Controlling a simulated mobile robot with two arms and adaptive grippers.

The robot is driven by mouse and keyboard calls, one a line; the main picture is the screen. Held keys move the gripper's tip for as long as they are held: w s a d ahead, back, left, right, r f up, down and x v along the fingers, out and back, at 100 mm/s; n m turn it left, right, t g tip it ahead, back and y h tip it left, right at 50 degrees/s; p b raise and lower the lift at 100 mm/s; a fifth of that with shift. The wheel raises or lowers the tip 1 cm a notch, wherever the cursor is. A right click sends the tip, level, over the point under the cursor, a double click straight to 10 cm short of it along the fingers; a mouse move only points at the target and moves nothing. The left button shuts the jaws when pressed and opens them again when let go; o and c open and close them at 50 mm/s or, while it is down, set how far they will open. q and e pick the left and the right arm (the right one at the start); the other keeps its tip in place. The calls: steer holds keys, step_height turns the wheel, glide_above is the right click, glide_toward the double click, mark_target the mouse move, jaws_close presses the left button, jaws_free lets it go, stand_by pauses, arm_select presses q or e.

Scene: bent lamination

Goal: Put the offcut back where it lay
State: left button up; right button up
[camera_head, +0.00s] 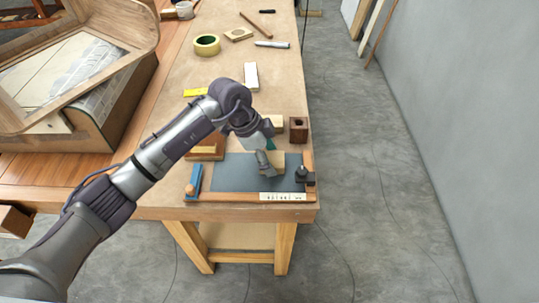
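My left gripper (264,160) points down over the dark grey mat (232,172) on the workbench. A pale wooden piece (277,161), possibly the offcut, shows right beside its fingers over the mat. I cannot tell whether the fingers are closed on it, or whether it touches the mat. My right gripper is not in view.
A dark brown block with a hole (298,129) stands right of my wrist. A black clamp-like part (304,174) and a blue tool (193,181) flank the mat. A tape roll (207,45) lies farther back. The bench's right edge is close.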

arm_select(q)
steer(key=shift+r, duration=0.1)
steer(key=shift+r, duration=0.25)
steer(key=b+v, duration=0.2)
steer(key=v, duration=0.9)
steer(key=shift+a+r, duration=0.2)
steer(key=shift+r, duration=0.15)
steer(key=shift+f, duration=0.1)
